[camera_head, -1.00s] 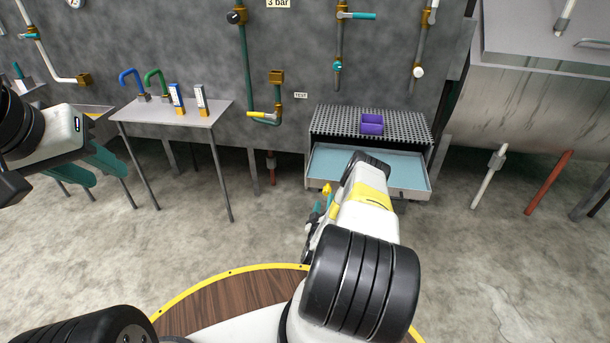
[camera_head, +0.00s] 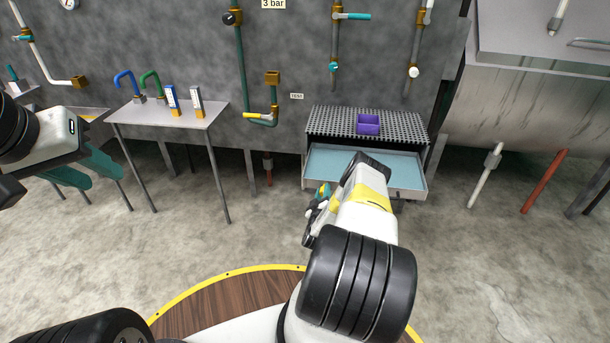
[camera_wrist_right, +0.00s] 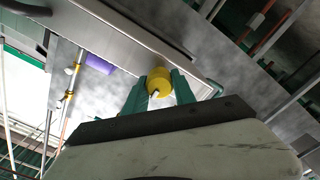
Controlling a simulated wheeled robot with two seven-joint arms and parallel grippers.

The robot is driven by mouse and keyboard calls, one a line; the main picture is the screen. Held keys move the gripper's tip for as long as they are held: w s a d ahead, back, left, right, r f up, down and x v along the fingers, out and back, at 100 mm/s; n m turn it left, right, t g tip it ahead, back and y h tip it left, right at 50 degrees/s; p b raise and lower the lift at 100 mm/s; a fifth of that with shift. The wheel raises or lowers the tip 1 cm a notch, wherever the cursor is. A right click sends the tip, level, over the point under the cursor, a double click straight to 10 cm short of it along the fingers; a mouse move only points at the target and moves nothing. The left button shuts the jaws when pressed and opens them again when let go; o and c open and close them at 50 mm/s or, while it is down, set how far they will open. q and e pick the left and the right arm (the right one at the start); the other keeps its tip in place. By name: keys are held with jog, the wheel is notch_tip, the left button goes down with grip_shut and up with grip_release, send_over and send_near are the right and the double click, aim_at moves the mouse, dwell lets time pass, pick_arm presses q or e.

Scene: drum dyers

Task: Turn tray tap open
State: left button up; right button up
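The tray (camera_head: 405,190) is a shallow pale drawer with blue liquid under a perforated shelf, in the middle right of the head view. Its yellow tap (camera_wrist_right: 159,80) shows in the right wrist view between the two teal fingers of my right gripper (camera_wrist_right: 160,88). The fingers sit tight against both sides of it. In the head view my right gripper (camera_head: 321,193) is at the tray's front left corner, largely hidden by my own wrist. My left gripper (camera_head: 88,172) is open and empty at the far left, its teal fingers apart.
A purple box (camera_head: 368,123) stands on the perforated shelf (camera_head: 330,120). A side table (camera_head: 205,115) with blue and green hooks stands left. Wall pipes with a yellow-handled valve (camera_head: 260,115) run behind. A large metal drum (camera_head: 540,100) is at right. Floor between is clear.

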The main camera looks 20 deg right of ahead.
grip_shut()
jog(key=m, duration=0.3)
jog(key=shift+m, duration=0.4)
jog(key=m, duration=0.4)
jog(key=shift+d+m, duration=0.1)
jog(key=shift+m, duration=0.2)
jog(key=m, duration=0.4)
jog(key=shift+s, duration=0.1)
jog(key=shift+d+m, duration=0.1)
jog(key=shift+m, duration=2.6)
